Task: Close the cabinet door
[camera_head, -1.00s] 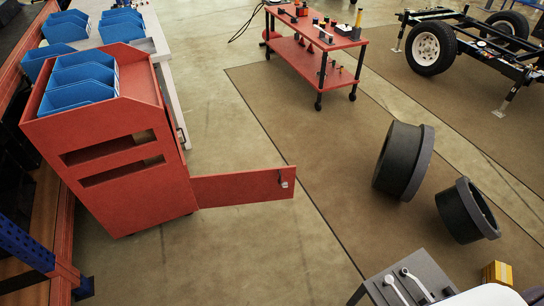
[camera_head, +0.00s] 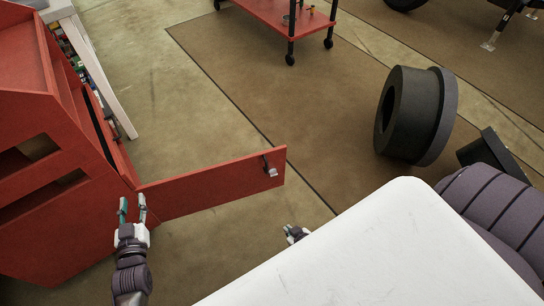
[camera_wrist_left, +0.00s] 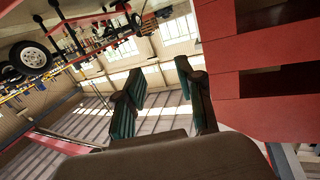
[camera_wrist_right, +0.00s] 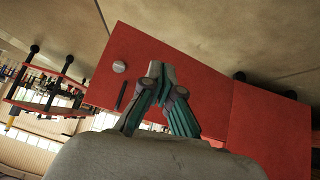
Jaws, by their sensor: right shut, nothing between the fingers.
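The red cabinet (camera_head: 60,225) stands at the left of the head view. Its door (camera_head: 215,190) is swung open and sticks out to the right, with a metal handle (camera_head: 270,168) near its free end. My left gripper (camera_head: 132,203) is open and empty, near the hinge end of the door in the head view; contact cannot be told. The left wrist view shows its spread fingers (camera_wrist_left: 160,80) beside the cabinet (camera_wrist_left: 262,75). My right gripper (camera_head: 296,234) is partly hidden behind my white body. The right wrist view shows its fingers (camera_wrist_right: 157,72) shut in front of the door (camera_wrist_right: 205,85).
A red wheeled cart (camera_head: 290,18) stands at the back. A large dark ring-shaped part (camera_head: 420,115) and another dark part (camera_head: 490,152) lie on the brown mat (camera_head: 330,110) at the right. The floor between door and cart is clear.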

